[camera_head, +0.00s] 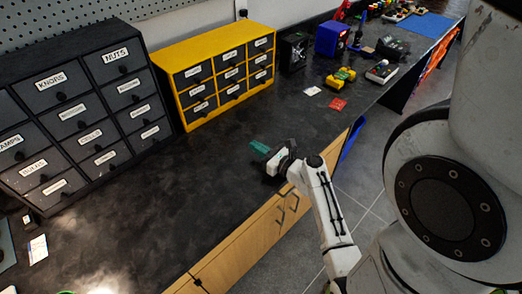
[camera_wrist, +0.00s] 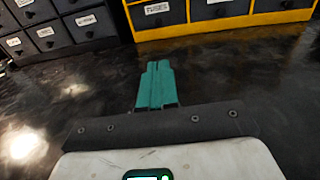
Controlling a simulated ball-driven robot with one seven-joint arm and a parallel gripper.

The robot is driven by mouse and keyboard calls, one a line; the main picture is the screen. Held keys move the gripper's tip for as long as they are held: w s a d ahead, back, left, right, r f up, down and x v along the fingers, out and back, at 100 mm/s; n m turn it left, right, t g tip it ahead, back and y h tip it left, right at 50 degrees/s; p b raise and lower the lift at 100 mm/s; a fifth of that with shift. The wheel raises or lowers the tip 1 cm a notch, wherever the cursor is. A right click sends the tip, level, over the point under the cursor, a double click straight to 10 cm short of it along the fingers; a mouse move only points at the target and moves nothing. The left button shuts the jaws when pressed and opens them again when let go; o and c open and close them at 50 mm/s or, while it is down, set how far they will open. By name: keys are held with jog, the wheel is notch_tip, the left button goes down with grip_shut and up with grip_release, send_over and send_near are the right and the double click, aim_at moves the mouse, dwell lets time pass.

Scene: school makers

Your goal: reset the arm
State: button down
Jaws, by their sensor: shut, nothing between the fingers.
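My arm reaches out from the right over the black bench top (camera_head: 190,190) in the head view. My gripper (camera_head: 260,147) has teal fingers and is over the bench near its front edge. In the wrist view my gripper (camera_wrist: 157,68) points toward the drawer cabinets, its two teal fingers side by side and shut. Nothing is held between them. I cannot tell the exact height of the fingers above the bench top.
A black drawer cabinet (camera_head: 75,112) and a yellow-framed drawer cabinet (camera_head: 218,72) stand along the back. Bench around my gripper is clear.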

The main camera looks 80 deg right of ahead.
jog(key=shift+v, duration=0.8)
